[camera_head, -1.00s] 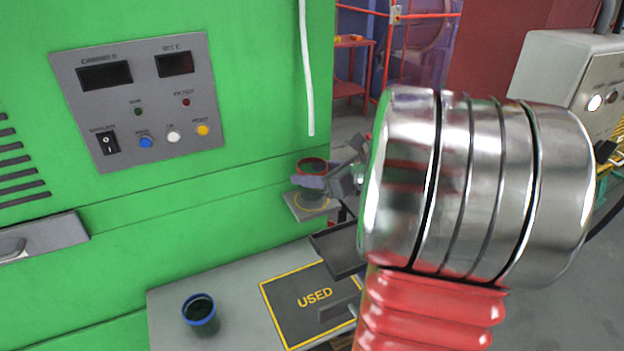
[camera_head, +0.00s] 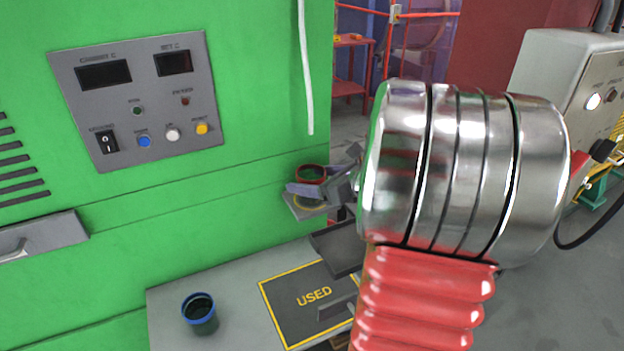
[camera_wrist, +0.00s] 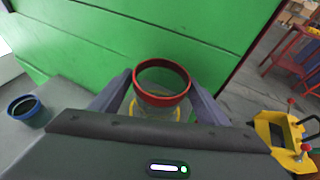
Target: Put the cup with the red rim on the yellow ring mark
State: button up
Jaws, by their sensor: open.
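The cup with the red rim (camera_head: 311,173) is at the small grey shelf on the green machine's side. In the wrist view its red rim (camera_wrist: 162,99) is between my two fingers. My gripper (camera_head: 306,188) is open, with one finger on each side of the cup; a finger hides much of the cup's body in the head view. The yellow ring mark (camera_head: 299,204) is on the shelf below the cup. In the wrist view, parts of the yellow ring (camera_wrist: 135,107) show around the cup's lower part. I cannot tell whether the cup's base rests fully inside it.
A blue-rimmed cup (camera_head: 200,312) stands on the grey table (camera_head: 240,290) at lower left, left of the black USED mat (camera_head: 290,308). A dark tray (camera_head: 338,250) is below the shelf. The green machine wall (camera_head: 230,110) stands close behind the shelf.

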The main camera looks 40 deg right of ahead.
jog(key=shift+r, duration=0.1)
jog(key=shift+v, duration=3.75)
